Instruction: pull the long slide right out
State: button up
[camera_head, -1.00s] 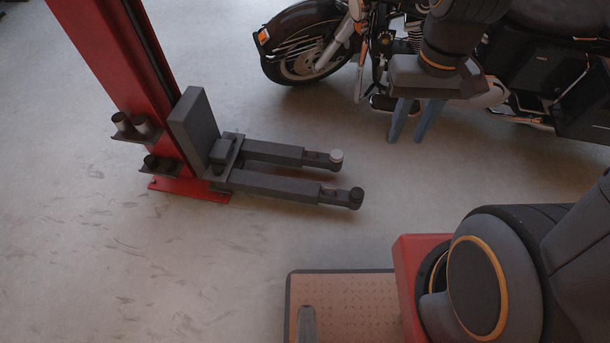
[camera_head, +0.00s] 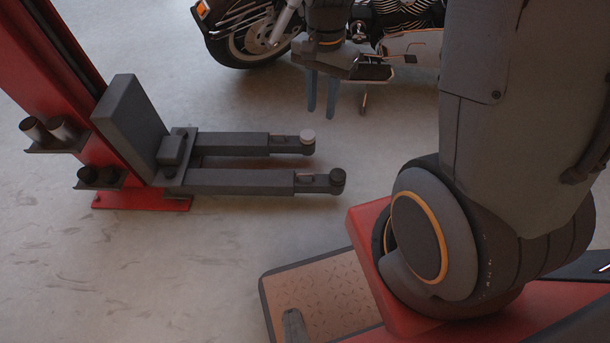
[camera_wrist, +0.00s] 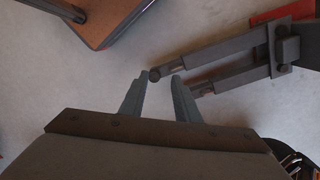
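Two dark grey lift arms reach out side by side from a red post. The near arm has a short slide section (camera_head: 318,182) at its end with a dark round pad (camera_head: 337,180). I cannot tell which is the long slide. My gripper (camera_head: 321,110) is open and empty, pointing down beyond the far arm, apart from both. In the wrist view the near arm's pad (camera_wrist: 154,75) shows between my fingertips (camera_wrist: 160,80), farther off; the right finger hides the far arm's end.
The red post (camera_head: 75,85) stands at left with cylindrical adapters (camera_head: 65,132) on side brackets. A motorcycle (camera_head: 245,35) stands behind my gripper.

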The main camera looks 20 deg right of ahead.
jog(key=w+f+m+b, duration=0.3)
jog(key=f+b, duration=0.5)
jog(key=f, duration=0.7)
jog(key=w+f+m+b, duration=0.4)
jog(key=f+b, duration=0.4)
jog(key=f, duration=0.6)
jog(key=w+f+m+g+b, duration=0.1)
jog(key=w+f+m+b, duration=0.3)
jog(key=f+b, duration=0.5)
jog(key=shift+w+d+f+m, duration=0.15)
jog(key=shift+f+m, duration=0.1)
jog(key=shift+f, duration=1.4)
jog(key=shift+w+a+f+m, duration=0.1)
jog(key=shift+f+m, duration=0.15)
jog(key=shift+f, duration=1.4)
grip_shut()
